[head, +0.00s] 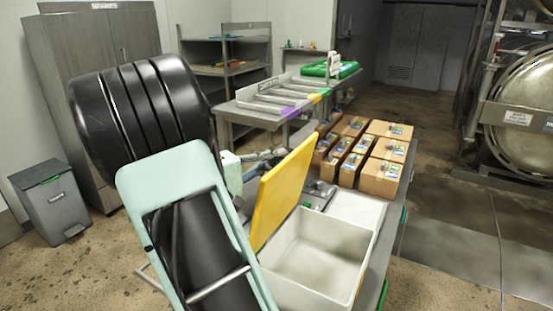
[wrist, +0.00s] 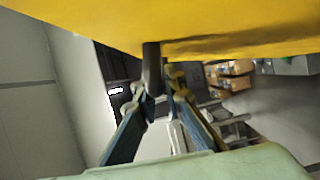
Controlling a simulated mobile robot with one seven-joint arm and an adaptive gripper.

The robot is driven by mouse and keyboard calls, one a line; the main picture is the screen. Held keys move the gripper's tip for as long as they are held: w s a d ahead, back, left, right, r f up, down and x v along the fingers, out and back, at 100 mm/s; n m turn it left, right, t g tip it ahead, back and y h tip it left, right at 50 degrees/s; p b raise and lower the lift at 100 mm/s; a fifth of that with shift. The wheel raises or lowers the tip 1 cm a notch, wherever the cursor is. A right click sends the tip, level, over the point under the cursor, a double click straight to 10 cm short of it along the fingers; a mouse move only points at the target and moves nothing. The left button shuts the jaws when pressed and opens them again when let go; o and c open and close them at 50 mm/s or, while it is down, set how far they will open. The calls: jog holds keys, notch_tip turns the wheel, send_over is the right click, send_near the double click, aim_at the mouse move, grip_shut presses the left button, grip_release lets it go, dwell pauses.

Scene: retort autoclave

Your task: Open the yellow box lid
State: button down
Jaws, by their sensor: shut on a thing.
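The yellow lid (head: 283,192) stands steeply raised along the left side of a white box (head: 318,262). The box's inside is open to view and looks empty. In the wrist view the lid (wrist: 200,25) fills the top, and a dark handle (wrist: 152,66) sticks down from it. My gripper (wrist: 162,93) is shut on this handle, its two blue-grey fingers meeting around its lower end. In the head view my arm and the lid hide most of the gripper.
Several brown cartons (head: 383,178) stand on the same table behind the box. A grey bin (head: 50,205) and a tall cabinet (head: 70,80) are at the left. A round steel autoclave door (head: 525,95) is at the right. The floor (head: 440,265) right of the table is clear.

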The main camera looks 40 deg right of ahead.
jog(key=w+a+f+n+h+b, duration=0.1)
jog(key=w+a+n, duration=0.1)
jog(key=w+n, duration=0.2)
jog(key=w, duration=0.3)
jog(key=shift+w+a+f, duration=0.15)
jog(key=shift+w+f, duration=0.05)
jog(key=shift+w, duration=0.2)
jog(key=c, duration=2)
grip_release()
jog(key=a, duration=0.4)
jog(key=a+f, duration=0.1)
jog(key=a, duration=0.3)
jog(key=w+a, duration=0.1)
jog(key=a, duration=0.3)
jog(key=shift+f, duration=0.25)
jog(key=shift+d, duration=0.15)
